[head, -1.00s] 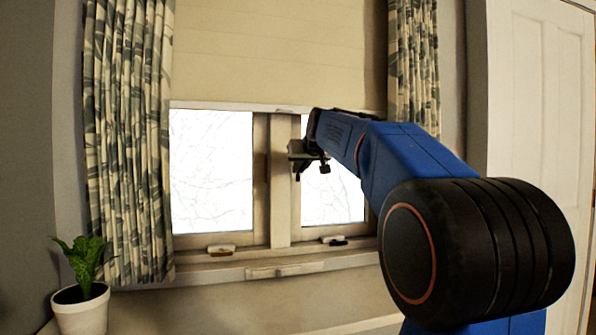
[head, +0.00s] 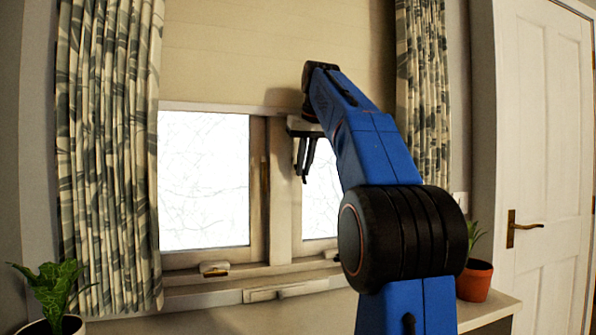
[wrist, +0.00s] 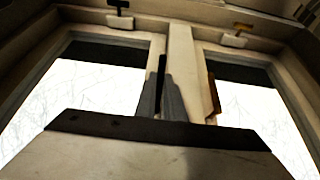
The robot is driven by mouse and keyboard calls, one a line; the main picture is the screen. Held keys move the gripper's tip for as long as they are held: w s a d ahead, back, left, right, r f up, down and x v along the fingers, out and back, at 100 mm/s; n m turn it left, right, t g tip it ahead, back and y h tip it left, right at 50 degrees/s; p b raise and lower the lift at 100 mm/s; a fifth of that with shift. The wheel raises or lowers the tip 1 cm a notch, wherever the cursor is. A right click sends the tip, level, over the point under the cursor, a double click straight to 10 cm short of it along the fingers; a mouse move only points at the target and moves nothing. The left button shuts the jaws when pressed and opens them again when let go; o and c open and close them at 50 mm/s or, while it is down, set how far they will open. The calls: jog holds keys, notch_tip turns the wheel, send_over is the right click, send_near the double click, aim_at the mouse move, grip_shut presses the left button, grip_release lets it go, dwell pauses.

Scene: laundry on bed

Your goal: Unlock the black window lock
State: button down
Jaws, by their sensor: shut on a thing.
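The black window lock (wrist: 162,68) shows in the wrist view as a thin dark upright bar at the inner edge of the black-latched window, beside the pale centre post. My gripper (wrist: 162,105) is around it, with both grey fingers closed together on it. In the head view my gripper (head: 304,172) is at the left edge of the right pane, fingers pointing down. The lock itself is hard to tell apart from the dark fingers there. A matching brown lock (head: 265,180) stands upright on the left window's frame; it also shows in the wrist view (wrist: 212,95).
A white latch with a brown top (head: 215,268) sits at the left window's bottom. A black-topped latch (wrist: 120,14) shows at the other window. A blind (head: 230,55) hangs above, patterned curtains (head: 110,150) at the sides. Potted plants (head: 475,278) stand both sides.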

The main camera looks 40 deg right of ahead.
jog(key=shift+a+r+g, duration=0.1)
jog(key=shift+r+g, duration=0.15)
jog(key=shift+g, duration=0.15)
jog(key=shift+r, duration=0.15)
jog(key=c, duration=1.8)
grip_release()
jog(key=shift+c, duration=0.2)
jog(key=s+a+r, duration=0.2)
jog(key=s, duration=0.4)
jog(key=s+a+r, duration=0.2)
jog(key=s, duration=0.5)
jog(key=shift+r, duration=0.3)
jog(key=shift+s, duration=0.1)
